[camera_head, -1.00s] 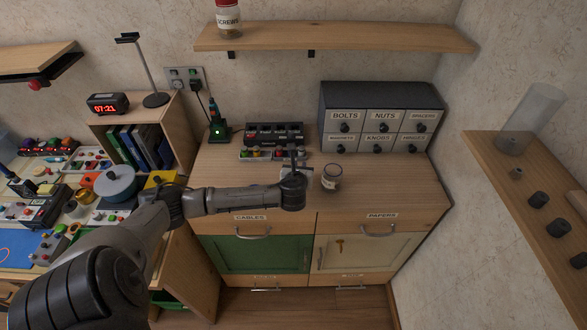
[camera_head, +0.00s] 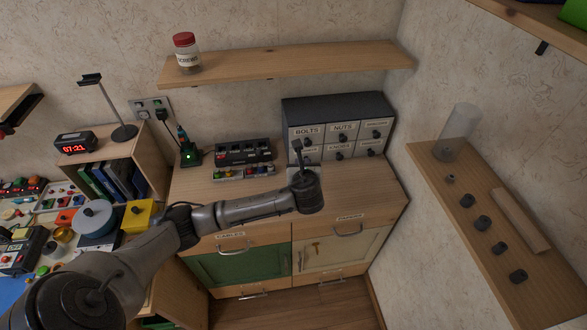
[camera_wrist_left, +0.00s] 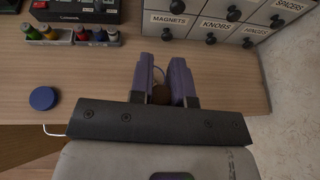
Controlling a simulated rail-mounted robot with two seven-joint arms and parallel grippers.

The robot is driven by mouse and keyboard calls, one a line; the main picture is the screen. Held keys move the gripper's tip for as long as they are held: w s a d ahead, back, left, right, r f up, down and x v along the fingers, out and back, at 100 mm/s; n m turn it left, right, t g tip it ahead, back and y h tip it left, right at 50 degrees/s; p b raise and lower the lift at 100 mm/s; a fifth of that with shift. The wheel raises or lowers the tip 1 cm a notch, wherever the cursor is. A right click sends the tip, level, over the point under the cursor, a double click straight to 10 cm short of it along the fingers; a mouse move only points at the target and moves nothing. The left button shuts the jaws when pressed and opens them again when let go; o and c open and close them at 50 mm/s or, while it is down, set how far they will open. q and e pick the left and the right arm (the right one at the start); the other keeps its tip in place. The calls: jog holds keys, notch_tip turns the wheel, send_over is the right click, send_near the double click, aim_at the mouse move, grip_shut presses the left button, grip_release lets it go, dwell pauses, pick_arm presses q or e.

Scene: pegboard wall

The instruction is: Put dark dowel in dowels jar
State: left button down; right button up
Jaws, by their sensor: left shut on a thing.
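My left gripper (camera_wrist_left: 163,72) points down over the wooden counter, and its two purple fingers are shut on a brown round-ended piece, seen end-on, which I take as the dark dowel (camera_wrist_left: 161,94). Most of the dowel is hidden between the fingers. A thin curved line shows between the fingers, perhaps the jar's rim; I cannot tell whether the dowel is inside it. In the head view my left wrist (camera_head: 307,188) covers the spot where the jar stood, so the jar is hidden there. My right gripper is not in view.
A blue disc (camera_wrist_left: 42,98) lies left of the gripper. A shelf (camera_head: 460,205) on the right holds several dark cylinders and a clear tube (camera_head: 458,132). A red-lidded screws jar (camera_head: 186,53) sits on the upper shelf.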

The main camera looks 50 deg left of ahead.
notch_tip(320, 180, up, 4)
jog(key=p, duration=0.2)
pick_arm(q)
jog(key=w+a+f+b, duration=0.2)
jog(key=f+b, duration=0.1)
jog(key=f, duration=0.2)
jog(key=w+a+f+m+t+h+b, duration=0.1)
jog(key=w+a+f+b, duration=0.1)
jog(key=f, duration=0.3)
jog(key=shift+w+a+f+b, duration=0.35)
jog(key=shift+w+b, duration=0.4)
jog(key=shift+w, duration=0.05)
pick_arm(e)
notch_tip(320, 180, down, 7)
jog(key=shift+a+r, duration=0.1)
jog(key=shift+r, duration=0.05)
pick_arm(q)
jog(key=c, duration=1)
grip_release()
jog(key=shift+r, duration=0.1)
notch_tip(320, 180, up, 6)
jog(key=p, duration=0.7)
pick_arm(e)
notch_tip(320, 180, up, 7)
